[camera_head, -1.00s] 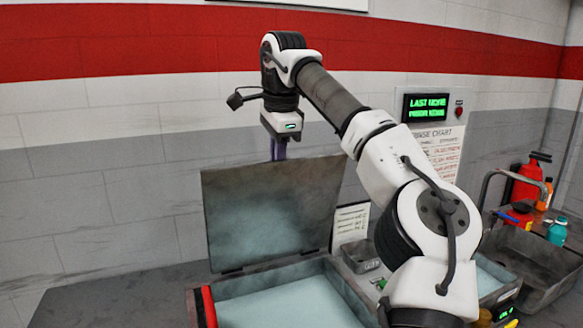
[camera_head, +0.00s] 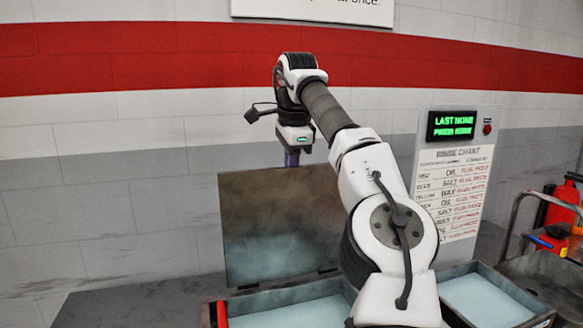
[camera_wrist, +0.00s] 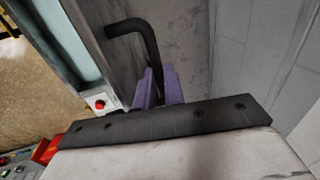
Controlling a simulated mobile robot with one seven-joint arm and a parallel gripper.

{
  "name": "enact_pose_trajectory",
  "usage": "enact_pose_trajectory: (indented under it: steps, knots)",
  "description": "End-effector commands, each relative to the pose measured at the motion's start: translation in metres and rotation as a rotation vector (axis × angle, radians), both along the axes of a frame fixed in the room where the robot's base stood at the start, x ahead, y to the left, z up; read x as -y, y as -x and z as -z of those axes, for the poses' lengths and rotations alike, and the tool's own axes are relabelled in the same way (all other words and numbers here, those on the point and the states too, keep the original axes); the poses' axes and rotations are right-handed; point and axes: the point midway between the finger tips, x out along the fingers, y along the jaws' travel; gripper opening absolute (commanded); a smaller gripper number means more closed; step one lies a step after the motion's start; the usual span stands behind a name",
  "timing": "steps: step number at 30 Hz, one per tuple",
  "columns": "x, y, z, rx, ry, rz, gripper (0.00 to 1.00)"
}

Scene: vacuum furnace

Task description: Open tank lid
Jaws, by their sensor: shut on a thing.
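The tank lid (camera_head: 270,225) stands raised, nearly upright, along the back edge of the tank (camera_head: 300,318) in the head view. Pale blue liquid shows inside the tank. My gripper (camera_head: 292,157), with purple fingers, is at the lid's top edge; its fingertips are partly hidden behind the lid there. In the wrist view my gripper (camera_wrist: 158,88) is shut on the lid's black bent handle (camera_wrist: 137,26). The grey lid face is beside the handle, and the gripped part is mostly hidden by the fingers.
A second tank (camera_head: 488,298) with pale liquid is at the right. A rinse chart (camera_head: 455,190) under a green display (camera_head: 452,126) stands behind it. A red bottle (camera_head: 563,205) is at the far right. The wall is close behind the lid.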

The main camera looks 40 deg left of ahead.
Motion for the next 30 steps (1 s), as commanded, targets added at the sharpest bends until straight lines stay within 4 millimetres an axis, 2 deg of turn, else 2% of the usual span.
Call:
enact_pose_trajectory:
  steps: [2,3,7,23,30]
  knots:
    - [0.000,0.000,0.007,-0.009,0.011,-0.002,0.00]
    - [0.000,0.000,0.007,-0.009,0.009,-0.002,0.16]
    - [0.000,0.000,0.005,-0.006,0.007,-0.001,0.33]
    - [0.002,0.000,0.002,-0.003,0.002,0.000,0.33]
    - [0.021,0.004,0.001,-0.001,0.003,0.000,0.33]
